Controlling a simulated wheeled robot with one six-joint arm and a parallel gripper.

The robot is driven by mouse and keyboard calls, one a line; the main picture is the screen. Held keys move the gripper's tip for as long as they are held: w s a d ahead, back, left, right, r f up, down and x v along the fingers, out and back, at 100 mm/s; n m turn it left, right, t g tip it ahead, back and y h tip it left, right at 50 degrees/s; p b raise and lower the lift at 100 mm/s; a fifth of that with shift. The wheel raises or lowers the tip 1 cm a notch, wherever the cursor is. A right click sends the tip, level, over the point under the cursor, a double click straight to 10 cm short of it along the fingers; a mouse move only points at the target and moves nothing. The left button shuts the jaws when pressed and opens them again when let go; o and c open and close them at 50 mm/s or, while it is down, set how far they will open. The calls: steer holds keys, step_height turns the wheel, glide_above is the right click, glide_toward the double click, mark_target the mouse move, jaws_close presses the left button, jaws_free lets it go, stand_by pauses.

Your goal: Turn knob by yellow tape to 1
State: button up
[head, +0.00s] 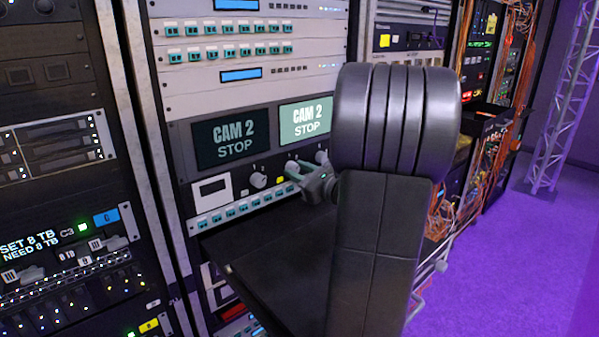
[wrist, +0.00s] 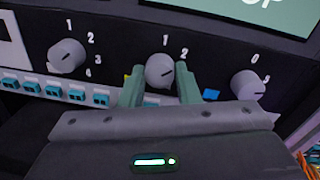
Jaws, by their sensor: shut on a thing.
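The grey knob by the yellow tape (wrist: 160,73) is the middle of three knobs in the wrist view. The yellow tape (wrist: 127,77) is just left of it, partly hidden by a finger; it also shows in the head view (head: 280,180). The numbers 1 and 2 show above and upper right of the knob. Its dark pointer mark seems to point right and slightly up, nearer the 2 than the 1. My gripper (wrist: 160,88) has its green fingers on both sides of this knob, shut on it. In the head view my gripper (head: 296,171) meets the panel, and the knob is mostly hidden.
A left knob (wrist: 67,56) and a right knob (wrist: 248,85) flank the gripped one. Blue tape (wrist: 211,94) is left of the right knob. A row of teal buttons (wrist: 55,92) runs below. Two screens (head: 232,140) reading CAM 2 STOP sit above; the right one is lit.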

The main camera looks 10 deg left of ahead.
steer(key=shift+f+b, duration=0.1)
steer(key=shift+b, duration=0.25)
steer(key=n+b, duration=0.7)
steer(key=b, duration=0.3)
steer(key=shift+f+n, duration=0.1)
steer(key=shift+n, duration=0.2)
steer(key=shift+n+h+b, duration=0.4)
steer(key=shift+n+b, duration=0.6)
steer(key=shift+b, duration=0.15)
steer(key=shift+r, duration=0.2)
steer(key=o, duration=1)
steer(key=shift+c, duration=0.2)
steer(key=shift+s+d, duration=0.1)
steer(key=shift+s, duration=0.05)
steer(key=v, duration=1.3)
steer(key=shift+d, duration=0.3)
steer(key=shift+s, duration=0.1)
